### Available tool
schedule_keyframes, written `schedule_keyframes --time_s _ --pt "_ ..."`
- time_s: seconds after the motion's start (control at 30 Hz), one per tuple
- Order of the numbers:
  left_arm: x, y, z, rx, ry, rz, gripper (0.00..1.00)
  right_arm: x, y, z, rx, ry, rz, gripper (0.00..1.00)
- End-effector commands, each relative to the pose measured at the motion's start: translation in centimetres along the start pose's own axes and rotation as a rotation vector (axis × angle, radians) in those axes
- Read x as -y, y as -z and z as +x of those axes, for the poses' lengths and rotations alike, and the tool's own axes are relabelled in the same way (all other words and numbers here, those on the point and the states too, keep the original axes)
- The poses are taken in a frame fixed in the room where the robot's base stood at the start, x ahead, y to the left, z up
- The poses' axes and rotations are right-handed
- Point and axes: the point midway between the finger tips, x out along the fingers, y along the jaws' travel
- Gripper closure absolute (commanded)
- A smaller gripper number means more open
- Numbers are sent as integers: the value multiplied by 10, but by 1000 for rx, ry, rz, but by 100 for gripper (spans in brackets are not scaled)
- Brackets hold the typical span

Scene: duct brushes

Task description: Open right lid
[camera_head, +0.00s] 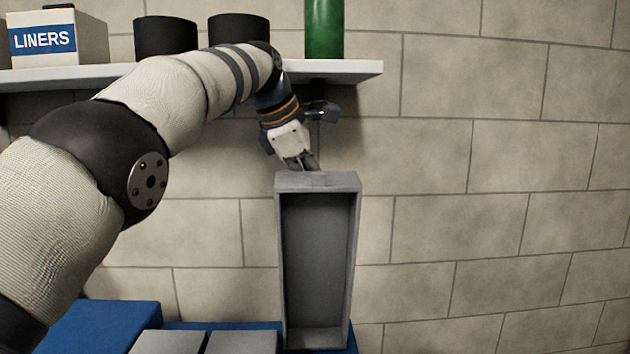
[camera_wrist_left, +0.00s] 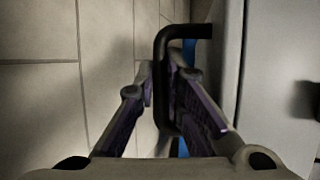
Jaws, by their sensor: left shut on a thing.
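The right lid (camera_head: 355,225) is a grey, shallow, hollow panel standing upright at the right part of the blue container, its recessed inner side facing the head camera. My left gripper (camera_head: 309,162) is at the lid's top edge, reaching over from the left. The handle is hidden behind the lid in the head view. My right gripper is not in view.
The blue container (camera_head: 105,322) is at the bottom, with two flat grey panels (camera_head: 165,343) left of the upright lid. A wall shelf (camera_head: 345,70) above holds a LINERS box (camera_head: 58,38), two black pots (camera_head: 165,36) and a green cylinder (camera_head: 324,28). The right side is clear before the block wall.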

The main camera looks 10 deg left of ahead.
Motion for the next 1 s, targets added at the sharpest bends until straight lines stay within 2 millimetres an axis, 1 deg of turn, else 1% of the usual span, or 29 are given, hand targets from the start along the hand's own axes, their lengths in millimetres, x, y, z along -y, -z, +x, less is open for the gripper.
schedule_keyframes --time_s 0.03,0.07,0.1,0.17,0.47,0.57,0.7,0.8,0.9,1.0 --pt "-2 7 10 -10 -6 -13 100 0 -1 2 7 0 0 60" --pt "-2 7 10 -11 -6 -13 100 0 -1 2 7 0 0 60" --pt "-2 8 10 -11 -5 -13 84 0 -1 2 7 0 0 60" --pt "-2 8 10 -11 -4 -13 70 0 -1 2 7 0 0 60" --pt "-2 3 3 -5 -8 -5 70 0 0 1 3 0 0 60" --pt "-3 3 -13 -4 -11 -6 70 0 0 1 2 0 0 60" --pt "-3 4 -43 -5 -10 -7 70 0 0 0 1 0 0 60" --pt "-3 5 -59 -7 -7 -8 70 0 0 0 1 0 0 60" --pt "-3 6 -66 -7 -5 -9 70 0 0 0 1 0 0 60" --pt "-2 6 -67 -8 -4 -9 70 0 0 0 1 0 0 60"
